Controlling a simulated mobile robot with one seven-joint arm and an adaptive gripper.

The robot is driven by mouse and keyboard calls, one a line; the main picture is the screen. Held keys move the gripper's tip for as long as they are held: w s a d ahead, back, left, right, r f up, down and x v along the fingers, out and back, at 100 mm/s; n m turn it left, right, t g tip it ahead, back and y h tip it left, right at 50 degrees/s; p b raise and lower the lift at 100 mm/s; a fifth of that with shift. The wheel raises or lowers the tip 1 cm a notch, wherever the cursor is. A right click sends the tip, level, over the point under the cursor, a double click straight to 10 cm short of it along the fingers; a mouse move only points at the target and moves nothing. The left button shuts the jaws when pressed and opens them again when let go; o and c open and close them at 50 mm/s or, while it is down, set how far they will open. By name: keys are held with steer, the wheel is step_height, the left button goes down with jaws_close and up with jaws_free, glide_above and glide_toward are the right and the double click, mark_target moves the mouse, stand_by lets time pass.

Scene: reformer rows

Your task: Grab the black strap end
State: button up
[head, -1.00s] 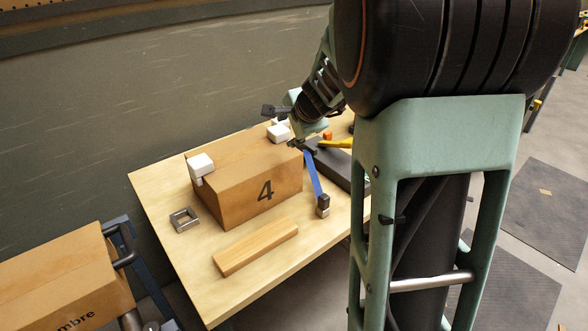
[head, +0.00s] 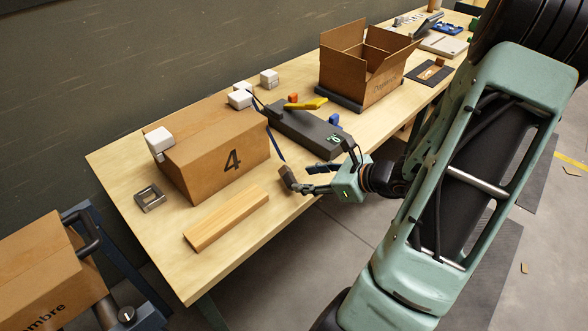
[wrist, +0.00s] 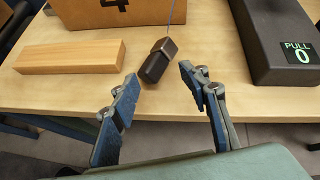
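In the wrist view the strap end (wrist: 157,60) appears tilted, just beyond the gap between my fingertips. My gripper (head: 308,180) is at the table's front edge, to the right of the strap end. In the wrist view my gripper (wrist: 158,79) is open, with nothing between its fingers. I cannot tell whether the strap end touches the tabletop.
A wooden bar (head: 227,218) lies left of the strap end. A dark device (head: 308,130) with a green display, reading PULL 0 in the wrist view, lies behind my gripper. An open carton (head: 365,65) stands further right. The table's front right surface is mostly bare.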

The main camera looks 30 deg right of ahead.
steer(key=w+m+t, duration=0.1)
steer(key=w+m, duration=0.1)
steer(key=w+m+t, duration=0.1)
steer(key=shift+w+d+r+t+h+b, duration=0.1)
steer(key=shift+w+d+t+h+b, duration=0.2)
steer(key=shift+w+b, duration=0.1)
steer(key=w+f, duration=0.1)
steer(key=w+a+f, duration=0.1)
steer(key=w+f+b, duration=0.1)
steer(key=shift+w+a, duration=0.3)
steer(key=shift+w, duration=0.05)
steer(key=shift+f, duration=0.1)
